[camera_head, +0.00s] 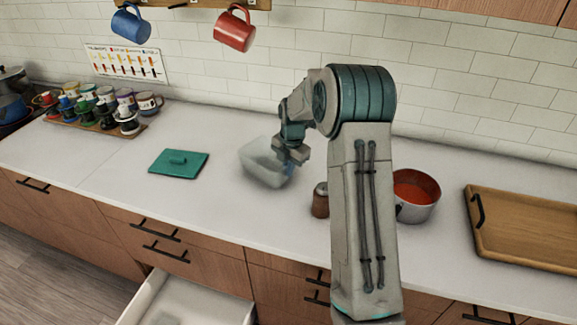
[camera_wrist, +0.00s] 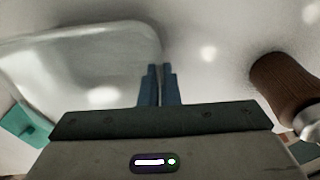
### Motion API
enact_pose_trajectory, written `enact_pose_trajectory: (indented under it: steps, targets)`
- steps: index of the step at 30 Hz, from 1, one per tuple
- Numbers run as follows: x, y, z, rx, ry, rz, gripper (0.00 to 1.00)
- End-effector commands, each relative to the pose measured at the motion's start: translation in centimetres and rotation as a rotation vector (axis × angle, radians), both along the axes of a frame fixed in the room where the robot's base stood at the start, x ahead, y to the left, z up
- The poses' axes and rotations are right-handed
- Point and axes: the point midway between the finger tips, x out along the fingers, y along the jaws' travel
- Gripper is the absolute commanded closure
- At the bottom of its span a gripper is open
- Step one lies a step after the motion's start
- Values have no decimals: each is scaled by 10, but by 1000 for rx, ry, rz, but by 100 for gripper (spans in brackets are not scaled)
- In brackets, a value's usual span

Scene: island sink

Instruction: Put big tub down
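The big tub (camera_head: 255,164) is a pale, see-through box over the middle of the counter. In the wrist view the tub (camera_wrist: 80,62) fills the upper left, and its right-hand wall meets my fingertips. My gripper (camera_head: 287,168) is at the tub's right side, and its blue fingers (camera_wrist: 160,72) are nearly together with the thin wall between them. The tub looks roughly level. I cannot tell whether its base touches the counter. My gripper hides part of its right side.
A teal lid (camera_head: 180,161) lies to the left. A brown grinder (camera_head: 320,203) stands close on the right, with a pot of red sauce (camera_head: 414,194) and a wooden tray (camera_head: 525,225) beyond. A drawer (camera_head: 190,303) is open below. Counter in front of the lid is clear.

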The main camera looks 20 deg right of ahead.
Motion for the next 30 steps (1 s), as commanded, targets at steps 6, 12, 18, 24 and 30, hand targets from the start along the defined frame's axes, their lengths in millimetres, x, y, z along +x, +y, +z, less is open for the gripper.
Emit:
enact_pose_trajectory:
  steps: [6,12,18,24,30]
  targets:
    - [0,0,-2,0,-2,0,100]
    - [0,0,-6,0,-1,0,95]
    - [0,0,-5,0,-1,0,76]
    - [0,0,-2,0,-1,0,76]
    - [-1,-2,22,0,-6,-1,76]
